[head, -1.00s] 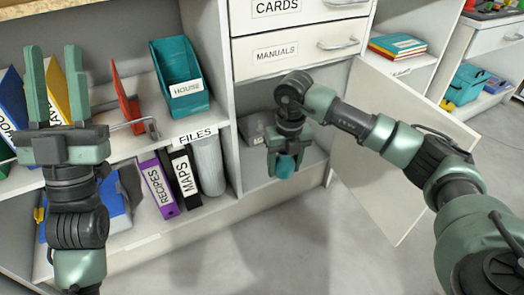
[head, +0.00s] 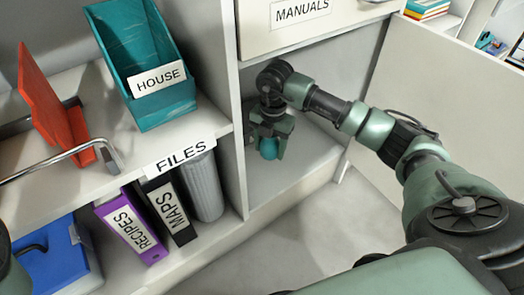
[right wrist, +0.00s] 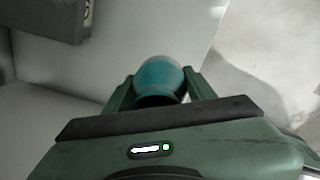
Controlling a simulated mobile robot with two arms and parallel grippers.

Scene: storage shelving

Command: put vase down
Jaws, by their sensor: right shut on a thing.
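The teal vase (right wrist: 160,76) is held between the two fingers of my right gripper in the right wrist view. In the head view the vase (head: 268,148) shows low in the right gripper (head: 270,138), inside the open lower cupboard (head: 310,150). The right gripper is shut on it and points down. I cannot tell whether the vase touches the cupboard floor. My left gripper is out of the head view; only a bit of the left arm shows at the left edge.
The cupboard door (head: 440,100) stands open at the right, close to my right arm. A drawer labelled MANUALS (head: 305,20) is above the cupboard. At the left, shelves hold a teal HOUSE bin (head: 150,70), a red bookend and binders. A dark grey object (right wrist: 50,18) is in the right wrist view.

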